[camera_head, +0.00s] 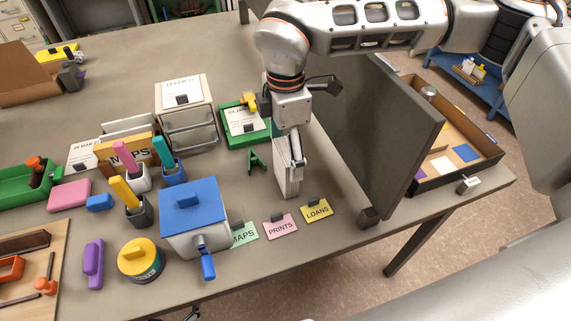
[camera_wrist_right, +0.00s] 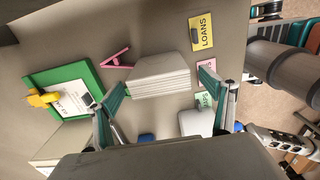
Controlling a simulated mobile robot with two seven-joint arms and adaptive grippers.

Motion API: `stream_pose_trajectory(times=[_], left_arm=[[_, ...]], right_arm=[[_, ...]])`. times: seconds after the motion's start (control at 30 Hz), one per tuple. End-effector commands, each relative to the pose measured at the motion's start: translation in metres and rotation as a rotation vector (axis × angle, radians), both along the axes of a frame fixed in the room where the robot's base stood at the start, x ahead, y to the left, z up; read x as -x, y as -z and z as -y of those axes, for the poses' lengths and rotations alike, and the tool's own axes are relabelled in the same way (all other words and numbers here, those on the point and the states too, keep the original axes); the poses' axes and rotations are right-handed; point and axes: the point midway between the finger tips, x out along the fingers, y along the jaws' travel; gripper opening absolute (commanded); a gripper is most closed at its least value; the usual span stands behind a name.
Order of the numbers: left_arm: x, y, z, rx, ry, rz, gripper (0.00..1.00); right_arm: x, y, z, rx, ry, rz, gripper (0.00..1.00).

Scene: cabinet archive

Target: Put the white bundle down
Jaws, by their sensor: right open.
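The white bundle (camera_head: 286,181) stands upright on the grey table, behind the LOANS and PRINTS cards. It also shows in the right wrist view (camera_wrist_right: 162,78) as a stack of white layers between my fingers. My right gripper (camera_head: 294,158) points down over the bundle. In the wrist view my right gripper (camera_wrist_right: 160,90) is open, with one finger on each side of the bundle and a gap showing at the right finger. Part of the bundle's upper end is hidden by the gripper in the head view.
A dark upright panel (camera_head: 385,130) stands close to the right of the bundle. A green tray (camera_head: 233,142) and a green clip (camera_head: 257,161) lie to its left. A blue-lidded box (camera_head: 194,215) and cards marked MAPS, PRINTS (camera_head: 280,227) and LOANS (camera_head: 317,211) are nearer the front edge.

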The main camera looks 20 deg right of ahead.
Motion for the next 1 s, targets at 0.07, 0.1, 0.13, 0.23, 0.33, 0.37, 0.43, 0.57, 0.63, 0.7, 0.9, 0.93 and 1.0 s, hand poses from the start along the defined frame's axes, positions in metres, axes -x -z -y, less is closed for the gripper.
stream_pose_trajectory(times=[0.07,0.1,0.13,0.23,0.33,0.37,0.43,0.57,0.63,0.7,0.9,0.93,1.0], left_arm=[[-0.001,-0.007,0.0,0.001,0.0,0.005,0.79],[-0.002,-0.009,0.0,0.002,0.0,0.007,0.79],[-0.003,-0.01,0.001,0.002,0.0,0.009,0.79],[-0.004,-0.012,0.001,0.003,0.0,0.013,0.79],[-0.005,-0.013,0.001,0.002,0.0,0.015,0.79],[-0.005,-0.013,0.001,0.002,0.0,0.015,0.79],[-0.006,-0.013,0.001,0.002,0.0,0.015,0.79],[-0.006,-0.013,0.001,0.002,0.0,0.015,0.79],[-0.005,-0.012,0.0,0.002,0.0,0.014,0.79],[-0.005,-0.011,0.0,0.002,0.0,0.013,0.79],[-0.004,-0.009,0.0,0.001,0.0,0.009,0.79],[-0.004,-0.009,0.0,0.001,0.0,0.009,0.79],[-0.004,-0.009,0.0,0.001,0.0,0.009,0.79]], right_arm=[[0.0,0.01,0.001,0.001,-0.001,-0.002,0.82],[0.0,0.015,0.001,0.001,-0.001,-0.002,0.82],[0.0,0.018,0.001,0.0,-0.002,-0.001,0.82],[0.0,0.024,0.0,0.0,-0.001,0.0,0.82],[0.0,0.025,0.0,0.0,-0.001,0.0,0.82],[0.0,0.025,0.0,0.0,-0.001,0.0,0.82],[0.0,0.025,0.0,0.0,-0.001,0.0,0.82],[0.0,0.025,0.0,0.0,-0.001,0.001,0.56],[0.0,0.025,0.0,0.0,-0.001,0.001,0.39],[0.0,0.025,0.0,0.0,-0.001,0.001,0.39],[0.0,0.024,0.0,-0.001,-0.001,0.001,0.39],[0.0,0.024,0.0,-0.001,-0.001,0.001,0.39],[0.0,0.023,0.0,-0.001,-0.001,0.002,0.39]])
